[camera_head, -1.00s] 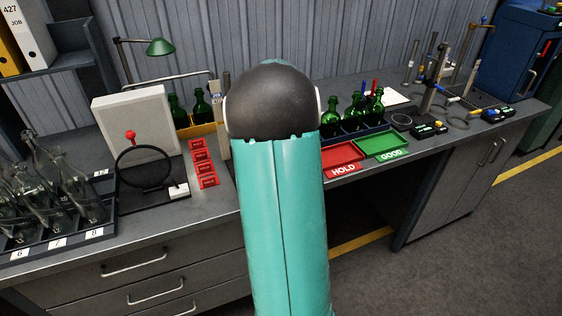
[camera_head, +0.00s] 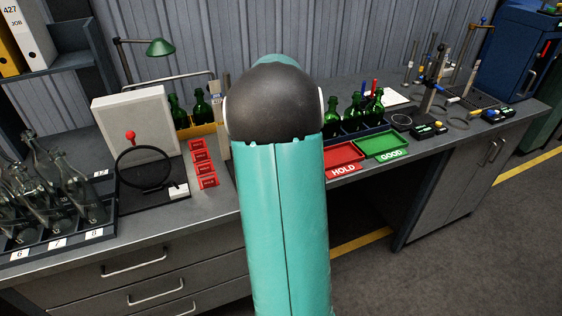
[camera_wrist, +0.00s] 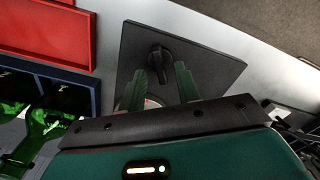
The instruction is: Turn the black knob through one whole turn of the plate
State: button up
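The black knob (camera_wrist: 160,57) shows in the wrist view on a dark square plate (camera_wrist: 215,72). It has a round base and a bar-shaped grip. My gripper (camera_wrist: 161,70) is open, with its two green fingers apart and their tips just short of the knob, one towards each side of it. I cannot tell whether either finger touches it. Part of a round, light-and-red thing shows between the fingers, mostly hidden by my gripper. In the head view my teal arm hides the knob, the plate and my gripper.
A red HOLD tray (camera_head: 344,157) and green GOOD tray (camera_head: 383,146) lie on the bench right of my arm. Green bottles (camera_head: 356,108) stand in a dark crate behind. At left are a black ring stand (camera_head: 145,168), red tags (camera_head: 203,165) and clear bottles (camera_head: 45,180).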

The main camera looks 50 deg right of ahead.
notch_tip(320, 180, up, 12)
jog(key=shift+f, duration=0.2)
dwell(0.5)
jog(key=w+a+r+t, duration=0.1)
jog(key=a+r, duration=0.1)
jog(key=a, duration=0.9)
jog(key=w+a+r+t, duration=0.1)
jog(key=a+r+t, duration=0.1)
jog(key=a, duration=1)
jog(key=s+a+f+t, duration=0.1)
jog(key=s+a, duration=0.3)
jog(key=a, duration=0.5)
jog(key=s+a+f+t, duration=0.1)
jog(key=s+a+f, duration=0.2)
jog(key=a, duration=0.6)
jog(key=s, duration=0.2)
jog(key=shift+s+a+t, duration=0.2)
jog(key=shift+s+t, duration=0.1)
